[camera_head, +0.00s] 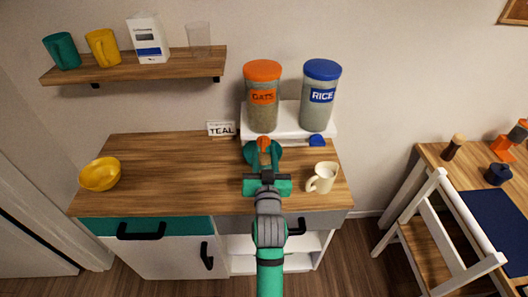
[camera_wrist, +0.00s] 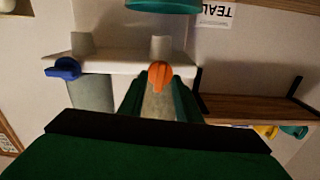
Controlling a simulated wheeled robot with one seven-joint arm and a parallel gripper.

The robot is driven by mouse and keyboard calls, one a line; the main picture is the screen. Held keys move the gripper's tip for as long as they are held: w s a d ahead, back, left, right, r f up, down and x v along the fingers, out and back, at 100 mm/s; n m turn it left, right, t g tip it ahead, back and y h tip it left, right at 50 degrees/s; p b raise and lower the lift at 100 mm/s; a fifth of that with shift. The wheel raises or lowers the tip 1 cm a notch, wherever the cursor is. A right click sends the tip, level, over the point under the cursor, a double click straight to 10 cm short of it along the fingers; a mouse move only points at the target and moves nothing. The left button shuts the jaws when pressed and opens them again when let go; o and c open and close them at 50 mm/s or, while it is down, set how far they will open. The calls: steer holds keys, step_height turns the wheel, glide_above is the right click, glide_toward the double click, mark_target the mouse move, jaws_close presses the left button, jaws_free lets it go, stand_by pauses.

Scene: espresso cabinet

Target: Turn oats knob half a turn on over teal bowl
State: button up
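The clear oats dispenser (camera_head: 263,105) with an orange lid stands on a white stand. Its orange knob (camera_head: 263,142) is at the stand's front and also shows in the wrist view (camera_wrist: 159,75). The teal bowl (camera_head: 247,152) is below the knob, partly hidden by my gripper; its edge shows at the top of the wrist view (camera_wrist: 163,5). My gripper (camera_head: 266,152) is open in front of the oats knob. In the wrist view its two green fingers (camera_wrist: 158,85) are apart, one on either side of the knob; contact cannot be told.
The rice dispenser (camera_head: 318,105) with its blue knob (camera_head: 316,140) stands right of the oats. A cream jug (camera_head: 321,178) is close to my gripper's right. A TEAL card (camera_head: 221,128) stands left, and a yellow bowl (camera_head: 100,174) sits far left. The counter between is clear.

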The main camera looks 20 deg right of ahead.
steer(key=shift+w+d, duration=0.1)
steer(key=shift+w, duration=0.2)
steer(key=shift+c, duration=0.5)
jaws_close()
steer(key=m, duration=0.3)
steer(key=shift+m, duration=0.4)
steer(key=m, duration=0.4)
steer(key=shift+m, duration=0.3)
steer(key=m, duration=0.4)
steer(key=shift+f+m, duration=0.1)
steer(key=shift+m, duration=2)
